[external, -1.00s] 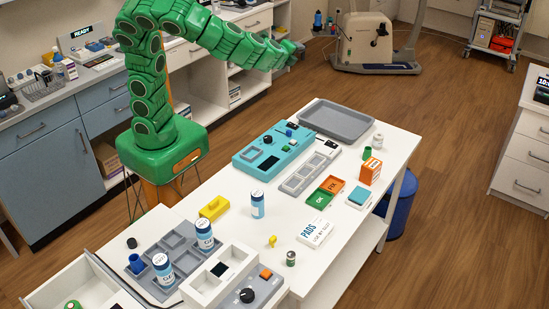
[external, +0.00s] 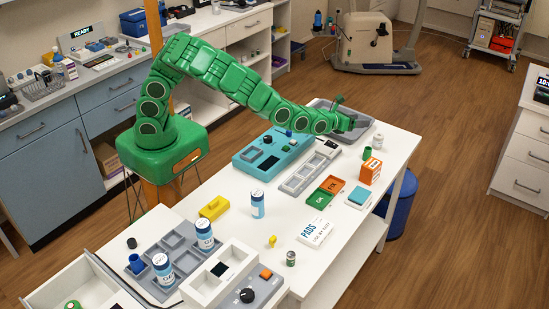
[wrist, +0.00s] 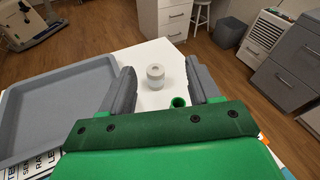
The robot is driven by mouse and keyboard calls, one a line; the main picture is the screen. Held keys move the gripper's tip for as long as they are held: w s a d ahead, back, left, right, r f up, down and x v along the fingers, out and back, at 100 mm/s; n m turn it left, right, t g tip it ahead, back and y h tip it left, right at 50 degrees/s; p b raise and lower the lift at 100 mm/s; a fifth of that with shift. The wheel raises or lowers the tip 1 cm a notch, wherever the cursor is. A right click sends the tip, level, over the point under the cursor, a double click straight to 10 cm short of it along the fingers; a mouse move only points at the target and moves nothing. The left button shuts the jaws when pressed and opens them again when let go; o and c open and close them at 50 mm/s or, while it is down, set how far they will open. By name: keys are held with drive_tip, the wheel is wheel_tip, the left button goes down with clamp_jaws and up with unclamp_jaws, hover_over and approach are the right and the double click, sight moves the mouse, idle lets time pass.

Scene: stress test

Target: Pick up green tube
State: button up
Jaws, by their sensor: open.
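My gripper (external: 362,122) is open and empty, over the right edge of the grey tray and beyond the tube in the external view. Its two grey fingers (wrist: 163,82) are spread wide in the wrist view.
A white jar (external: 377,141) stands close behind the tube and also shows between the fingers in the wrist view (wrist: 155,77). The orange box (external: 370,171) is beside the tube. The grey tray (wrist: 60,105) lies left of my fingers. The table's far edge is close.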

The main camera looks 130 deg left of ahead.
sight(371, 149)
drive_tip(key=f+m, duration=0.1)
drive_tip(key=f, duration=0.2)
drive_tip(key=w+d+f+m+h, duration=0.1)
drive_tip(key=f, duration=0.2)
drive_tip(key=w+d+f+m+h, duration=0.1)
drive_tip(key=f, duration=0.3)
drive_tip(key=shift+x, duration=2.15)
drive_tip(key=shift+w+x, duration=0.25)
drive_tip(key=shift+x, duration=1.45)
drive_tip(key=shift+d+r, duration=0.1)
drive_tip(key=shift+r, duration=0.05)
drive_tip(key=shift+c, duration=0.2)
drive_tip(key=c, duration=1)
